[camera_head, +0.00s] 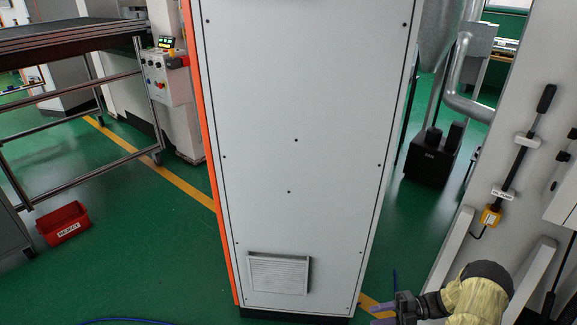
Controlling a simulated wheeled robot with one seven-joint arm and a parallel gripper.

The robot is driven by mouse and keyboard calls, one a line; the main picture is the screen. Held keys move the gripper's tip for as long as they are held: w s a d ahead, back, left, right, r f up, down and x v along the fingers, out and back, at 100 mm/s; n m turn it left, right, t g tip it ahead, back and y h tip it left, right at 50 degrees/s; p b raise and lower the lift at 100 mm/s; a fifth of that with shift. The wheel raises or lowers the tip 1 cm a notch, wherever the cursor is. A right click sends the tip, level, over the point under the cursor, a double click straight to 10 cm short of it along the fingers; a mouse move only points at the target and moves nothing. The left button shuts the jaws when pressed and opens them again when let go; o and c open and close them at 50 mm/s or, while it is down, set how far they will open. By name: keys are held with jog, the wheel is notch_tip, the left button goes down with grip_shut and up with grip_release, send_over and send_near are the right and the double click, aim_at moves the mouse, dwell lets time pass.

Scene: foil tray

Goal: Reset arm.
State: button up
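My gripper (383,314) is at the bottom edge of the head view, right of centre, at the end of my yellow-covered arm. Its two purplish fingers point left and stand apart, with nothing seen between them. Its lower part is cut off by the picture's edge. No foil tray is in view.
A tall grey cabinet (300,100) with a vent fills the middle. A wheeled rack (75,85) and a red bin (63,222) are at left. A grey panel with a black lever (545,98) stands at right. Green floor (150,245) lies open at lower left.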

jog(key=s+a+r+m+t+h, duration=0.1)
jog(key=s+a+r+m+h, duration=0.35)
jog(key=r+m, duration=0.55)
jog(key=s+a+r+m+t+h, duration=0.2)
jog(key=s+a+r+m+h, duration=0.15)
jog(key=r+m+h, duration=0.55)
jog(key=s+a+r+m+t+h, duration=0.1)
jog(key=s+a+r+m+h, duration=0.25)
jog(key=r+m, duration=0.7)
notch_tip(320, 180, up, 23)
jog(key=m+p, duration=0.3)
jog(key=p, duration=2.2)
jog(key=shift+a+y+p, duration=0.2)
jog(key=shift+y+p, duration=0.1)
jog(key=shift+p, duration=0.1)
jog(key=shift+s, duration=0.1)
jog(key=shift+d, duration=0.1)
